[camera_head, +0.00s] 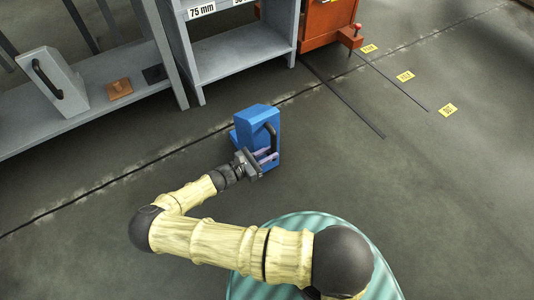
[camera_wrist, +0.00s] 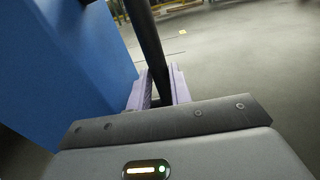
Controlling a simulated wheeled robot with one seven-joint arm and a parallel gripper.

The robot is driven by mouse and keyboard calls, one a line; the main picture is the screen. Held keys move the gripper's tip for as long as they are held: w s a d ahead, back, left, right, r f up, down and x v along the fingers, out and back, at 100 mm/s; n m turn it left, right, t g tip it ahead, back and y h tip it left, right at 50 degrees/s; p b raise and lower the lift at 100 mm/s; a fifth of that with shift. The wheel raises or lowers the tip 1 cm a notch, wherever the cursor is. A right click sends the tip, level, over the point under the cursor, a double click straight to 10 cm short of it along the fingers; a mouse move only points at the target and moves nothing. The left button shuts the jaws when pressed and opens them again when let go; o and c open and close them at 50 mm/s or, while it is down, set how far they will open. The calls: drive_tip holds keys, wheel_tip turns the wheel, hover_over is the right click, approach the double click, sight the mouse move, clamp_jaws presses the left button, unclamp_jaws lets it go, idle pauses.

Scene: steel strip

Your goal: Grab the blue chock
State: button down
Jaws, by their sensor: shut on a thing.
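The blue chock (camera_head: 252,124) stands on the floor near the middle of the head view, with a black bar handle (camera_head: 272,138) on its right side. My gripper (camera_head: 266,157) is at that handle, low on the chock's near side. In the wrist view the chock's blue side (camera_wrist: 75,50) fills the left. The black handle (camera_wrist: 148,45) runs down between the two purple fingers of my gripper (camera_wrist: 158,88), which are shut on it. The handle's lower end is hidden behind the gripper body.
A grey bench (camera_head: 75,112) at the left bears a grey chock (camera_head: 50,82) with a black handle, and a brown block (camera_head: 119,88). A grey shelf unit (camera_head: 245,62) and an orange cabinet (camera_head: 326,20) stand behind. Yellow floor labels (camera_head: 405,76) lie right; the right floor is clear.

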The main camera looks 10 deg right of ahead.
sight(272, 137)
wheel_tip(272, 137, up, 9)
drive_tip(key=p, duration=0.5)
drive_tip(key=shift+f, duration=0.1)
idle(0.3)
